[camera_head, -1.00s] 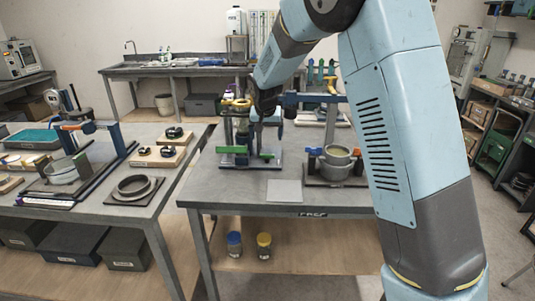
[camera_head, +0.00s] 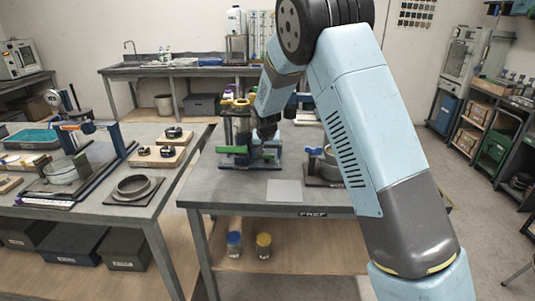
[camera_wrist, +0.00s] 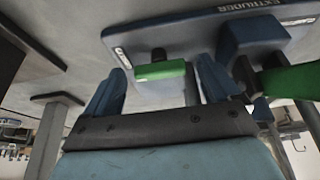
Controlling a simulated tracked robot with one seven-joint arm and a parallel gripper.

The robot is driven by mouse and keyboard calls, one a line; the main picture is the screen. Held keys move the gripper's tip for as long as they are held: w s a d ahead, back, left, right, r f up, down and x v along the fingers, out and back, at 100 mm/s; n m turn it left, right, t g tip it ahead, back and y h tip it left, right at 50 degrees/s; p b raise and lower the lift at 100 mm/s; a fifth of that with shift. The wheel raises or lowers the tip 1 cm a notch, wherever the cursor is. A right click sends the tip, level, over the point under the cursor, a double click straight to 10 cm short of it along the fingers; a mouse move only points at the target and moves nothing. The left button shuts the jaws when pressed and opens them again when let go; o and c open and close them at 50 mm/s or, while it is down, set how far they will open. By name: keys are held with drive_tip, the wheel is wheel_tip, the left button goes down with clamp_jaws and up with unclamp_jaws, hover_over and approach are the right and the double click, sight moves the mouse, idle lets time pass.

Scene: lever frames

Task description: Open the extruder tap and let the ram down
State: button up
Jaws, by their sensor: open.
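The extruder stands on the middle table; its blue-grey base plate (camera_head: 262,164) shows in the head view, and in the wrist view its plate (camera_wrist: 190,32) reads EXTRUDER. A green bar (camera_head: 231,150) sits at its left front. The wrist view shows a green piece (camera_wrist: 160,71) between my fingers and a larger green piece (camera_wrist: 292,80) at right, beside a blue block (camera_wrist: 252,38). I cannot tell which is the tap. My gripper (camera_wrist: 162,66) is open, its blue fingers either side of the smaller green piece; contact is unclear.
A light square plate (camera_head: 285,190) lies in front of the extruder. A pot stand (camera_head: 325,172) is to its right, partly behind my arm. The left table (camera_head: 92,208) holds another frame and a ring. The table front around the square plate is clear.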

drive_tip(key=c, duration=1)
drive_tip(key=shift+d, duration=0.1)
drive_tip(key=shift+c, duration=0.3)
